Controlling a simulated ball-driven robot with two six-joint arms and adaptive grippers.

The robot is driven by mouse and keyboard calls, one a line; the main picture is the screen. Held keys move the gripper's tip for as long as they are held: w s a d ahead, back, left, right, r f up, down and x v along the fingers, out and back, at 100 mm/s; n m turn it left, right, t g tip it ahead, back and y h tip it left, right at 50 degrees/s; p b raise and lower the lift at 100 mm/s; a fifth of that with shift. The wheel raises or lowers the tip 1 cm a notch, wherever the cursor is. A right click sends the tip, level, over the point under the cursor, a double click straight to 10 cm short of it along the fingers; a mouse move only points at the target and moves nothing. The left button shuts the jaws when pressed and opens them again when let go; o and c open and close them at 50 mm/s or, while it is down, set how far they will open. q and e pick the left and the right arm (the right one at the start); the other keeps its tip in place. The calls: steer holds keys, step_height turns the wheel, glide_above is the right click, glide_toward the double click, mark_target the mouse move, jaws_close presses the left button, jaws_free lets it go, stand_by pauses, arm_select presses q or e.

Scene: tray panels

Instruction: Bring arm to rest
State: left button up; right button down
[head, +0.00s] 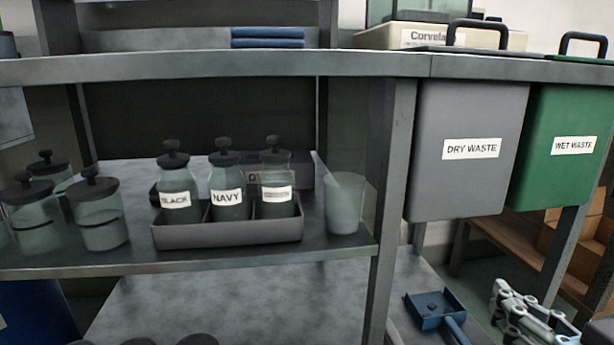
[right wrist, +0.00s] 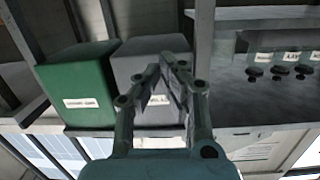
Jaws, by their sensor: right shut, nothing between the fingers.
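My right gripper (head: 503,288) is low at the right edge of the head view, below the two waste bins and right of the blue dustpan. Its light grey finger links show, and part of the arm is cut off by the frame. In the right wrist view the same gripper (right wrist: 172,62) has its fingertips together with nothing between them. That view is turned over, with the bins behind the fingers. My left gripper is in neither view.
A grey DRY WASTE bin (head: 467,185) and a green WET WASTE bin (head: 562,180) hang from the upper shelf (head: 250,67). A grey tray (head: 228,234) holds labelled jars, beside a clear cup (head: 345,205). A blue dustpan (head: 433,306) lies low near my gripper.

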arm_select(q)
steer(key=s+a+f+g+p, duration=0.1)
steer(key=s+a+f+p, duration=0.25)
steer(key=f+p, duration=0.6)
arm_select(e)
steer(key=s+d+f+g+h+p, duration=0.1)
steer(key=s+d+f+g, duration=0.1)
steer(key=s+f+g, duration=0.7)
steer(key=s+d+f+g+h+p, duration=0.15)
steer(key=s+f+g, duration=0.25)
steer(key=s+f, duration=0.9)
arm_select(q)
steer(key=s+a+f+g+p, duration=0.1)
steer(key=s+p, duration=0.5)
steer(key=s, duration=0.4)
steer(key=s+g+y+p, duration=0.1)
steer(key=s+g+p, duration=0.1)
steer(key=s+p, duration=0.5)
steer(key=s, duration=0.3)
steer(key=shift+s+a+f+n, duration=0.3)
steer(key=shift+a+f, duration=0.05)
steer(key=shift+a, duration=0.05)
arm_select(e)
steer(key=s+d+f+g, duration=0.1)
steer(key=s+f, duration=0.1)
steer(key=s, duration=0.8)
steer(key=s+d+f+g, duration=0.2)
steer(key=s, duration=0.8)
